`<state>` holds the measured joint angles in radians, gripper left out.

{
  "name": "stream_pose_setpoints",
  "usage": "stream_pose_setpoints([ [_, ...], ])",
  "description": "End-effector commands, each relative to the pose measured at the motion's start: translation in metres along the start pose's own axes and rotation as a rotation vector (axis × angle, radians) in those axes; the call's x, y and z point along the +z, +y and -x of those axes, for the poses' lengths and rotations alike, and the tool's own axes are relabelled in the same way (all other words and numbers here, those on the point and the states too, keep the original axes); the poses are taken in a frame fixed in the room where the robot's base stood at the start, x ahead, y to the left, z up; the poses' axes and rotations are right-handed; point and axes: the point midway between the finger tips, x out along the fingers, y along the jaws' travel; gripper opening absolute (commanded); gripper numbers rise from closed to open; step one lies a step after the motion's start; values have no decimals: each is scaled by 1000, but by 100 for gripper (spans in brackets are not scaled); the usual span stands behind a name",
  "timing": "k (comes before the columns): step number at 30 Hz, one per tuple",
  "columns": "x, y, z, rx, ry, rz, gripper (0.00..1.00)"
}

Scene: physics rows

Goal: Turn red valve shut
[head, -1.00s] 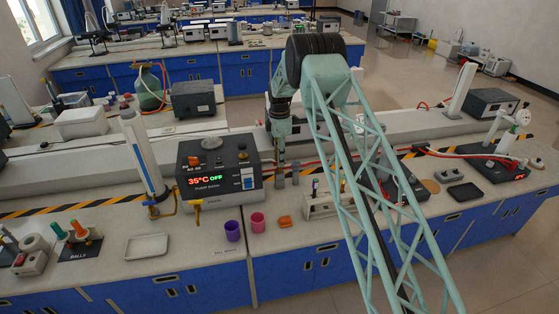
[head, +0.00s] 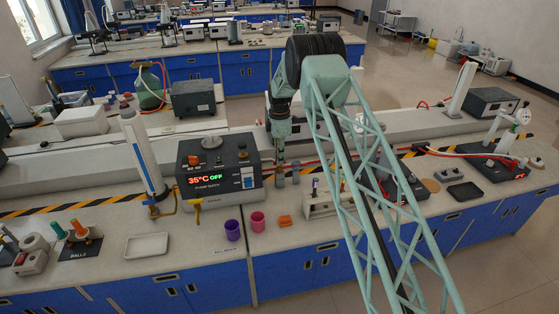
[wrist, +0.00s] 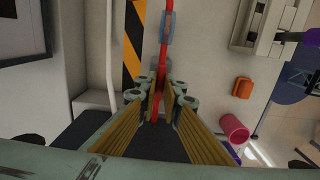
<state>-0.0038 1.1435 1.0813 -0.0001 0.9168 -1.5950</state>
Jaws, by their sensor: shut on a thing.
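My gripper (wrist: 160,92) has its two fingers closed around a thin red part, which looks like the handle of the red valve (wrist: 157,84). The red part runs up between the fingertips, in line with a red hose and a grey-blue fitting (wrist: 167,27). The fingers hide much of the valve, so its angle is hard to judge. In the head view my gripper (head: 280,178) points down at the bench just right of the pump bath (head: 218,178), whose display reads 35°C OFF. The valve itself cannot be made out there.
A rack (head: 322,204) is to the right. A red hose (head: 330,159) runs behind. A shallow tray (head: 146,246) lies left.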

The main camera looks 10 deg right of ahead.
Motion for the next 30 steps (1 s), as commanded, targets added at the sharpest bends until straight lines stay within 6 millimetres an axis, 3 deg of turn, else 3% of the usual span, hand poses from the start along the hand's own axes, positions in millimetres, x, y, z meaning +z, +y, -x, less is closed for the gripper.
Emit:
stream_pose_setpoints([
  [11, 0, 0, -2, 0, 0, -111, 0],
  [30, 0, 0, -2, 0, 0, -571, 0],
])
